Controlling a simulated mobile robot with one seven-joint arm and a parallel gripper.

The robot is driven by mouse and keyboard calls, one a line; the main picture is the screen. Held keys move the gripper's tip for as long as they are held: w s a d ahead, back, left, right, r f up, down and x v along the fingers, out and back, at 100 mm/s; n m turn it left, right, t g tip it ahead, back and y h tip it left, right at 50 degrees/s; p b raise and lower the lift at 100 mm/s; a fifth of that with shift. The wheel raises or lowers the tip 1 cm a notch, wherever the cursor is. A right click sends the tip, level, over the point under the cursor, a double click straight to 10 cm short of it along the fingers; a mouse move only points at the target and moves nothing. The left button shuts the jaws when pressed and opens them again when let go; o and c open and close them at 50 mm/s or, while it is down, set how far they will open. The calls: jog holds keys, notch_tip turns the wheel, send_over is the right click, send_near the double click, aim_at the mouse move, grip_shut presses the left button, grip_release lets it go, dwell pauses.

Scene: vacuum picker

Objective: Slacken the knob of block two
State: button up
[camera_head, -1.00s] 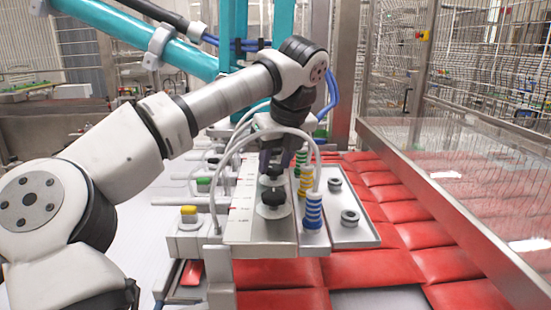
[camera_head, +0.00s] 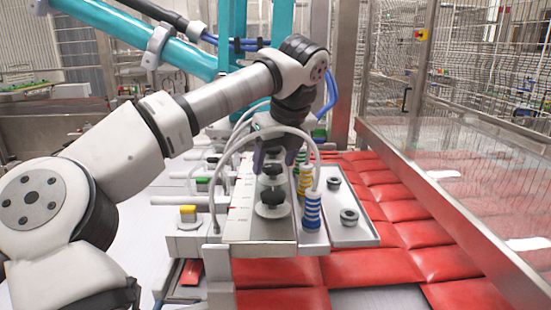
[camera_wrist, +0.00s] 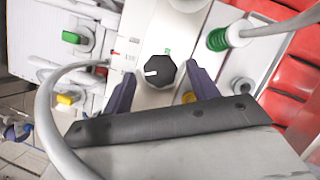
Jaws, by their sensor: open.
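My gripper (camera_head: 279,162) is open and points down over the row of dark knobs on the grey block strip. In the wrist view, a dark knob (camera_wrist: 160,71) with a white pointer mark shows between the two spread fingers (camera_wrist: 162,88), with a gap on each side. A green mark lies just beyond this knob. In the head view, a dark knob (camera_head: 271,170) shows at the fingers, and a nearer knob (camera_head: 271,204) on a pale round base stands clear of them. I see no label that tells which block is two.
Blue (camera_head: 312,210), yellow (camera_head: 305,181) and green striped suction cups stand right of the knobs. A pale hose (camera_wrist: 50,110) loops close by my gripper. A grey tray (camera_head: 362,234) holds dark rings. Red pouches (camera_head: 370,268) lie around, and a clear guard stands at right.

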jog(key=p+v, duration=0.6)
jog(key=v, duration=0.7)
jog(key=shift+r, duration=0.35)
jog(key=shift+s+d, duration=0.15)
